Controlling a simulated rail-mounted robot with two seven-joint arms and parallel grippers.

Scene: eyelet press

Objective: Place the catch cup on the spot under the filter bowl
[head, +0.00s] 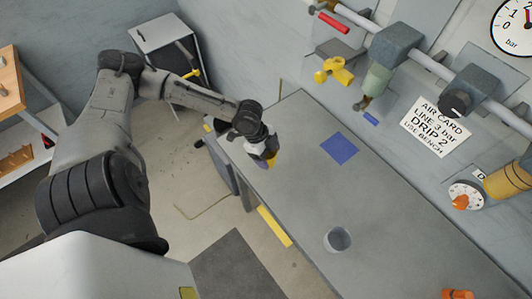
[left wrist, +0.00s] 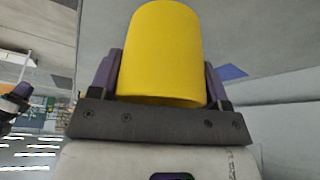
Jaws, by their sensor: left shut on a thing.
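My left gripper (head: 266,160) is shut on a yellow cup (left wrist: 165,50), with its purple fingers on either side of the cup. In the head view the gripper is at the bench's left end, and only a bit of the cup shows. A flat blue square (head: 339,148) lies on the bench to the right of the gripper. The greenish filter bowl (head: 377,80) hangs from the pipe unit on the wall, with a small blue mark (head: 371,118) just below it. A grey cup (head: 338,240) stands farther along the bench.
The grey bench (head: 300,185) is mostly clear between gripper and blue square. A yellow valve handle (head: 333,72) and a white sign (head: 436,127) are at the wall. An orange knob dial (head: 462,200) and an orange item (head: 457,294) are at right.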

